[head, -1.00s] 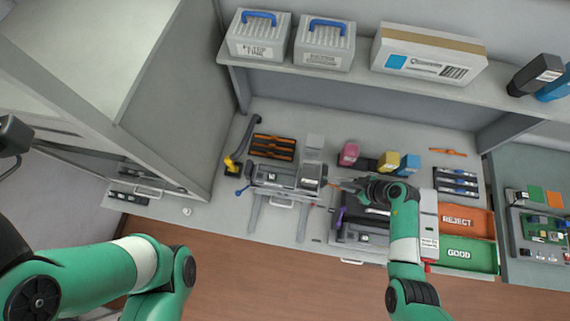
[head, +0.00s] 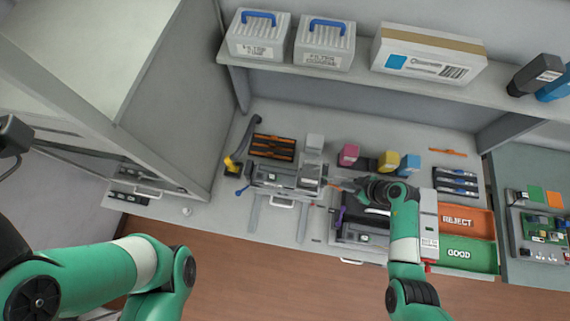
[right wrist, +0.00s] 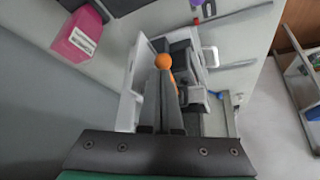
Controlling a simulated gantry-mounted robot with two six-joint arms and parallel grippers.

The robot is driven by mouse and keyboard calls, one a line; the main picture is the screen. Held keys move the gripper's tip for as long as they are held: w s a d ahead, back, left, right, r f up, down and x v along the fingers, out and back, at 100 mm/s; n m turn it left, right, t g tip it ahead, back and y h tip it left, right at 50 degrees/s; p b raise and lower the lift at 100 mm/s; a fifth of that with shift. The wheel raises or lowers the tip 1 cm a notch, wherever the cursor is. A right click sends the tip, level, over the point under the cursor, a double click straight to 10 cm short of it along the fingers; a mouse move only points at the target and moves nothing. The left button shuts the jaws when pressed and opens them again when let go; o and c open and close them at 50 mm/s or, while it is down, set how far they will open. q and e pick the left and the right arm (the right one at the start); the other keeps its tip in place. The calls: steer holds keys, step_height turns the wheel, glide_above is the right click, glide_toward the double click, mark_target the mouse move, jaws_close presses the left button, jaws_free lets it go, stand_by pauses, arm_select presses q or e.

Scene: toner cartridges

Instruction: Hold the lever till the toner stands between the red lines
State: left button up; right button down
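The grey filling machine (head: 272,181) stands in the middle of the bench. Its lever with an orange ball knob (right wrist: 163,62) shows at my right fingertips in the right wrist view. My right gripper (head: 338,184) reaches in from the right at the machine's right side; it also shows in the right wrist view (right wrist: 162,75). Its fingers look shut, tips at the knob, with orange lever showing beside them. I cannot tell whether the lever lies between the fingers. The toner level and red lines are too small or hidden. My left gripper is out of view.
Pink (head: 348,154), yellow (head: 388,161) and blue (head: 410,163) cartridges stand behind my right gripper. An orange REJECT tray (head: 478,219) and green GOOD tray (head: 482,256) lie at right. A shelf (head: 360,85) with boxes spans the back.

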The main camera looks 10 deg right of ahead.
step_height(320, 180, up, 4)
steer(key=p, duration=0.3)
steer(key=shift+p, duration=0.35)
step_height(320, 180, up, 4)
steer(key=shift+a, duration=0.1)
